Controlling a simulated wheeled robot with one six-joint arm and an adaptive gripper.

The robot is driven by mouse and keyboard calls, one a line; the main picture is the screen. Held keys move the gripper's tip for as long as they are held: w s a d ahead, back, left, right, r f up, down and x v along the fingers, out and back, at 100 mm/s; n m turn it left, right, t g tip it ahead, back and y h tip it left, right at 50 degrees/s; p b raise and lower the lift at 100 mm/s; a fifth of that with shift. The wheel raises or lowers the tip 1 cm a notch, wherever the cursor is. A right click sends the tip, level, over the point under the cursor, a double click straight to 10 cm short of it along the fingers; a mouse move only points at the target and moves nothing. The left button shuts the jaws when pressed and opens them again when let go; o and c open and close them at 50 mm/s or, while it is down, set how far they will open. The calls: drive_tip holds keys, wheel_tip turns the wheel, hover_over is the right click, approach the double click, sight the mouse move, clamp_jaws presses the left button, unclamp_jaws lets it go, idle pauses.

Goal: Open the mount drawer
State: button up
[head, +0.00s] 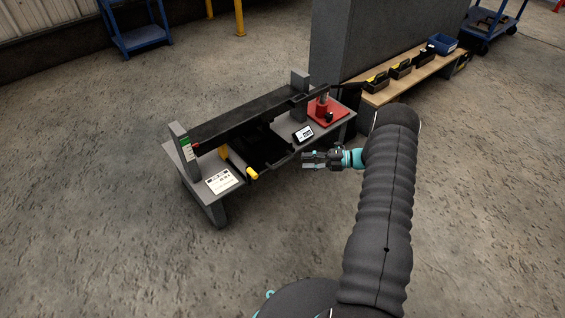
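A grey bench-like mount (185,165) stands on the floor left of centre, with a long black bar (245,117) between two grey uprights. Below the bar is a dark, black-lined recess (268,152) with a yellow grip (252,174) at its front edge. This looks like the drawer; how far out it is, I cannot tell. My gripper (305,159) points left and hovers just right of the drawer's front right corner. It appears apart from the mount and holds nothing that I can see. Its finger gap is too small to read.
The mount also carries a white label card (220,181), a small display (303,134) and a red block (325,112). A wooden shelf (385,94) with black and yellow tool boxes stands behind, beside a grey cabinet (370,40). The floor in front is clear.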

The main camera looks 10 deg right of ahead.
sight(283, 161)
drive_tip(key=x, duration=0.9)
drive_tip(key=shift+w+a, duration=0.1)
drive_tip(key=shift+a, duration=0.25)
clamp_jaws()
